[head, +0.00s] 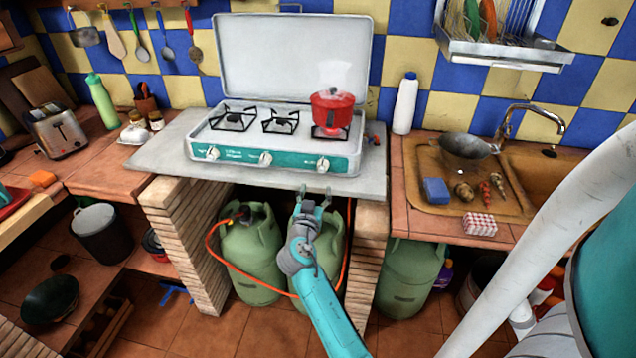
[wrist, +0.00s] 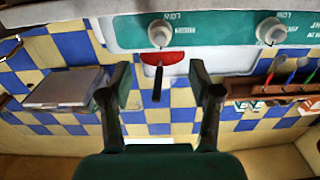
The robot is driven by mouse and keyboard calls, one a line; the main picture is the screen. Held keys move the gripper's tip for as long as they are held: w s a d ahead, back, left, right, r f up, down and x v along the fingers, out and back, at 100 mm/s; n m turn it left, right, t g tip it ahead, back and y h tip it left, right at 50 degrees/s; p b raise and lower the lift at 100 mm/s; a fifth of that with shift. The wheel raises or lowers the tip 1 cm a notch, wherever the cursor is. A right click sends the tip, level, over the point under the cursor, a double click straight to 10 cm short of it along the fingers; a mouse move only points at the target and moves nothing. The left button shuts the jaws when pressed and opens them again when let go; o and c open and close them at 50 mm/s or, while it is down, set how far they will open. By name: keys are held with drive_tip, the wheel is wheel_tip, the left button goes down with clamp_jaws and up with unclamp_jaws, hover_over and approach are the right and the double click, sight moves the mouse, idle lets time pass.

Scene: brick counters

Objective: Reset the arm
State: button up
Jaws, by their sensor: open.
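My gripper (head: 313,193) is in front of the counter's front edge, below the stove, with its fingers pointing up and away. In the wrist view my gripper (wrist: 159,82) shows two dark fingers spread apart with nothing held between them. The white camp stove (head: 275,140) has a teal front panel with knobs and its lid is up. Its panel (wrist: 205,30) spans the top of the wrist view. A red pot (head: 332,110) sits on the right burner. A red shape with a dark handle (wrist: 160,68) shows beyond the fingers, apart from them.
Green gas cylinders (head: 250,250) and an orange hose (head: 215,250) are under the counter close to my arm. A brick pillar (head: 185,240) stands left. The sink (head: 545,175) is right, with a pan (head: 465,146). A toaster (head: 60,130) is far left.

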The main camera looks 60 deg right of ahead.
drive_tip(key=shift+v, duration=0.85)
drive_tip(key=s+a+f+n+t+y, duration=0.25)
drive_tip(key=s+a+f, duration=0.2)
drive_tip(key=a, duration=0.35)
drive_tip(key=s+a+f+n+t+y, duration=0.2)
drive_tip(key=s+a+f+n+y, duration=0.25)
drive_tip(key=a, duration=0.45)
drive_tip(key=s+a+f+n+t+y, duration=0.25)
drive_tip(key=a+f, duration=0.25)
drive_tip(key=a, duration=0.3)
drive_tip(key=s+a+r+n+y, duration=0.25)
drive_tip(key=s+a+y, duration=0.25)
drive_tip(key=s+a, duration=0.65)
drive_tip(key=s+a+r+n+t+y, duration=0.1)
drive_tip(key=s+a+r+y, duration=0.1)
drive_tip(key=s+r, duration=0.6)
drive_tip(key=shift+s+n, duration=0.3)
drive_tip(key=shift+s, duration=1.6)
drive_tip(key=shift+a+r, duration=0.1)
